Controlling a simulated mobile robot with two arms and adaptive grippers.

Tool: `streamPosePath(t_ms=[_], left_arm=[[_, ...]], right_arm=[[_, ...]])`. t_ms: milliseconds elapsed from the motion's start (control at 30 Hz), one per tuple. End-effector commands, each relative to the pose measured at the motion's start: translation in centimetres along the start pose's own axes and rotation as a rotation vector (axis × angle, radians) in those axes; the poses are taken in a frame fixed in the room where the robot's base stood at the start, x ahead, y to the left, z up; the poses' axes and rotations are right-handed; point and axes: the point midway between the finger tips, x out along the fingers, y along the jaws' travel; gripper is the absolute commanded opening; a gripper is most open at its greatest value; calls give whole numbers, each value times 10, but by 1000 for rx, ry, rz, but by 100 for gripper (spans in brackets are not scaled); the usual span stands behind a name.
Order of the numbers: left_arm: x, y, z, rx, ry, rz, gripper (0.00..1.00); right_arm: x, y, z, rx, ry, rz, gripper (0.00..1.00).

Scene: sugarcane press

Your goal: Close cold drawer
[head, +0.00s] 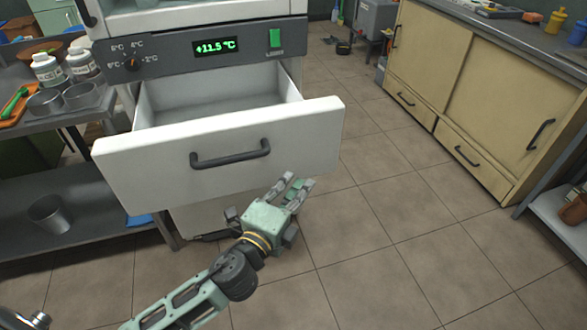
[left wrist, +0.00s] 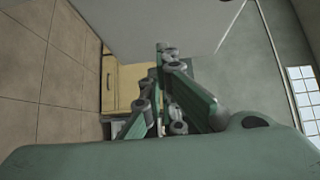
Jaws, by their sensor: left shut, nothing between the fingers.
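The cold drawer (head: 220,150) is a white drawer with a dark bar handle (head: 230,154), pulled out of the white cooling unit in the head view. Its inside looks empty. My left gripper (head: 296,184) is shut and empty, just below and to the right of the handle, near the lower right part of the drawer front. I cannot tell whether it touches the drawer. In the left wrist view the gripper's fingers (left wrist: 163,75) point towards a pale panel. My right gripper is not in view.
Above the drawer, a control panel (head: 160,60) shows +11.5 °C and has a green switch. A metal table (head: 62,112) with bottles and metal cups stands at the left. A cream cabinet (head: 480,100) stands at the right. Tiled floor (head: 390,220) lies clear between them.

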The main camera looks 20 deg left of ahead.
Motion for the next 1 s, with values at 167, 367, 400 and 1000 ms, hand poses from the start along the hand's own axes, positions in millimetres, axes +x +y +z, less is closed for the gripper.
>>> streamPosePath(t_ms=[167, 367, 400, 1000], left_arm=[[26, 0, 12, 4, -1, 0, 0], [39, 0, 25, 0, 1, 0, 0], [40, 0, 26, 0, 0, 0, 0], [49, 0, 36, 0, -1, 0, 0]], right_arm=[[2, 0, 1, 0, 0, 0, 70], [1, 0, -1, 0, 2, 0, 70], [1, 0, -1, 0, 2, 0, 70], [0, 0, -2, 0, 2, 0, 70]])
